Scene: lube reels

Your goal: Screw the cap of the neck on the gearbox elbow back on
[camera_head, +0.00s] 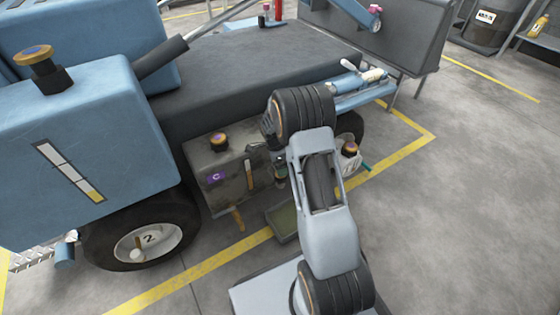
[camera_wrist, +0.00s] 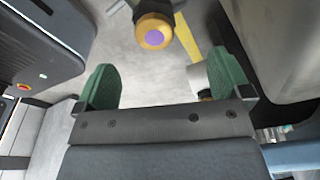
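My gripper (camera_wrist: 165,88) is open in the wrist view, its two green finger pads wide apart with nothing between them. A gold cap with a purple disc (camera_wrist: 153,37) lies ahead of the fingers, near the top of that view and apart from them. In the head view my arm mostly hides my gripper. A similar gold-and-purple cap (camera_head: 350,149) sits on a pale part just right of my arm; I cannot tell whether it is the same one. I cannot tell which part is the gearbox elbow, and no bare neck is clearly visible.
A grey box marked C (camera_head: 232,178) carries another gold cap (camera_head: 220,140). A gold cap (camera_head: 36,55) tops the blue body (camera_head: 85,150). A wheel (camera_head: 145,240) and tray (camera_head: 284,222) are low beside my arm. The floor (camera_head: 465,190) is clear at right.

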